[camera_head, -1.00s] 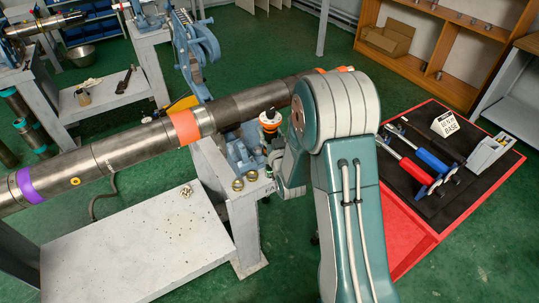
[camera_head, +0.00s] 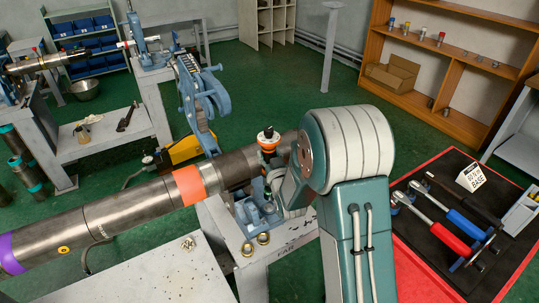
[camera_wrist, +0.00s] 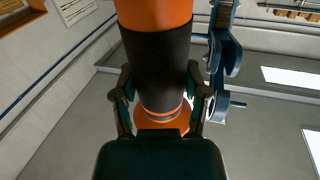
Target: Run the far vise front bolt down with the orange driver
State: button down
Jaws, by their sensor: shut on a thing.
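My gripper (camera_wrist: 160,100) is shut around the driver's dark band (camera_wrist: 157,58) in the wrist view, with an orange part at each end. In the head view my arm and wrist partly hide the gripper. The vise sits on a grey stand (camera_head: 288,248) marked FAR. Two brass-coloured round fittings (camera_head: 263,238) lie at the stand's left edge. I cannot make out the front bolt or whether the driver touches it.
A blue hinged vise part (camera_head: 198,95) stands upright behind the pipe. A pale bench top (camera_head: 170,275) is at front left. A red-rimmed black tray (camera_head: 475,278) with tools is at right. Green floor (camera_head: 285,85) is open behind.

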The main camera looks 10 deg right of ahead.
jog(key=shift+a, duration=0.3)
jog(key=shift+f, duration=0.1)
jog(key=shift+d+f, duration=0.15)
jog(key=shift+f, duration=0.4)
jog(key=shift+d+f, duration=0.15)
jog(key=shift+f, duration=0.4)
jog(key=shift+a+f, duration=0.1)
jog(key=shift+f, duration=0.25)
jog(key=shift+s+f, duration=0.1)
jog(key=shift+f, duration=1.8)
dwell(2.8)
dwell(0.4)
